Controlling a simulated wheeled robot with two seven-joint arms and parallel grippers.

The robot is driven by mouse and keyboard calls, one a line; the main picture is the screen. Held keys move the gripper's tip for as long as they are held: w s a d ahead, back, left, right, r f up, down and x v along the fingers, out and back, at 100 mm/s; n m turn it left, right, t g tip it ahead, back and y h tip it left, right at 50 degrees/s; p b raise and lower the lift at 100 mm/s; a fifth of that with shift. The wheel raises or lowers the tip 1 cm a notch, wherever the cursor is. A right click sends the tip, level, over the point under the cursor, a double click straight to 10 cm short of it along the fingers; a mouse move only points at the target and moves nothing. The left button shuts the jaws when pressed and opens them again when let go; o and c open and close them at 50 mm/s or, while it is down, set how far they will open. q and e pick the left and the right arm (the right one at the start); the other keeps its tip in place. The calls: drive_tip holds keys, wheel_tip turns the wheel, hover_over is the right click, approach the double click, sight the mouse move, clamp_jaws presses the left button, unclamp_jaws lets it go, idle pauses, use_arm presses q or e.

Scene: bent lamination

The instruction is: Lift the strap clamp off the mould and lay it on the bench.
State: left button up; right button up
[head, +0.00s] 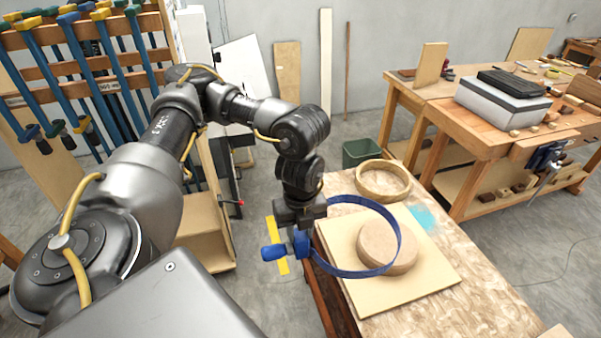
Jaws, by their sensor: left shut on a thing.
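The strap clamp is a blue band loop (345,273) with a blue screw handle (273,252). My left gripper (301,232) points down and is shut on the clamp's blue body at the left end of the loop. The mould (382,244) is a round, light wooden block on a square board (430,275) on the bench (475,310). The band's right side crosses in front of the mould's top, so the loop is not around it. The loop seems held above and to the left of the mould; its exact height is hard to tell. My right gripper is not in view.
A wooden ring (383,180) lies on the bench behind the board. A teal patch (424,217) is right of the board. The bench's near right part looks clear. A clamp rack (85,60) stands left, a green bin (361,152) behind, another workbench (480,125) back right.

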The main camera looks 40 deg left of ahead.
use_arm(q)
drive_tip(key=shift+r+p, duration=3.8)
drive_tip(key=shift+r, duration=1.05)
